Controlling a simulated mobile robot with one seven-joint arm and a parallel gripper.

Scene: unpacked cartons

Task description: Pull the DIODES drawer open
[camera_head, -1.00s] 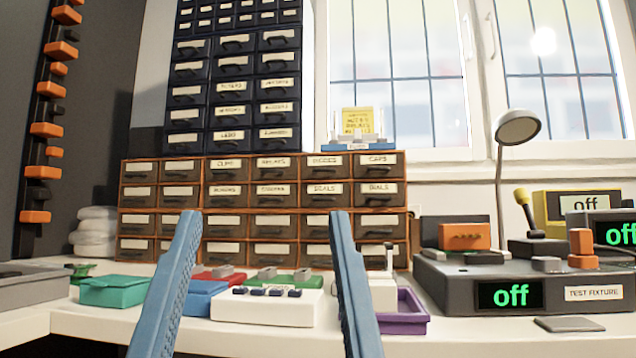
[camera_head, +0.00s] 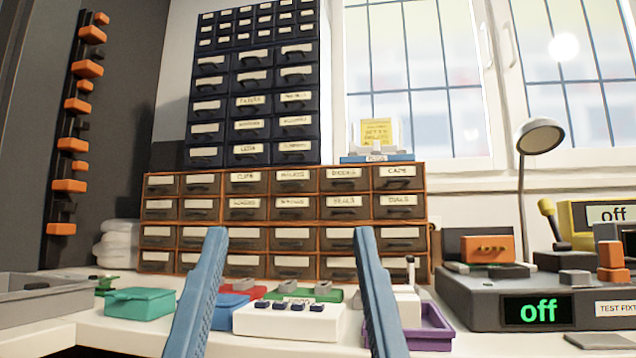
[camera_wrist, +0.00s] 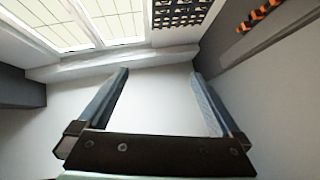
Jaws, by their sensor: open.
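The drawer whose small label seems to read DIODES (camera_head: 344,179) is in the top row of the orange-framed brown cabinet (camera_head: 424,215). It sits between a drawer on its left and the CAPS drawer on its right, and looks closed. My gripper (camera_head: 290,234) is open and empty, with its two blue fingers in front of the cabinet's lower rows, below and left of that drawer in the head view. In the wrist view my gripper (camera_wrist: 160,73) has only blank pale surface between its fingers; the brown cabinet is not seen there.
A dark drawer cabinet (camera_head: 257,83) rises behind the brown one. A blue stand with a yellow note (camera_head: 377,133) is on top, near the drawer. A white button box (camera_head: 290,320), a purple bin (camera_head: 432,332) and a teal box (camera_head: 140,303) stand in front. A test fixture (camera_head: 490,300) is at right.

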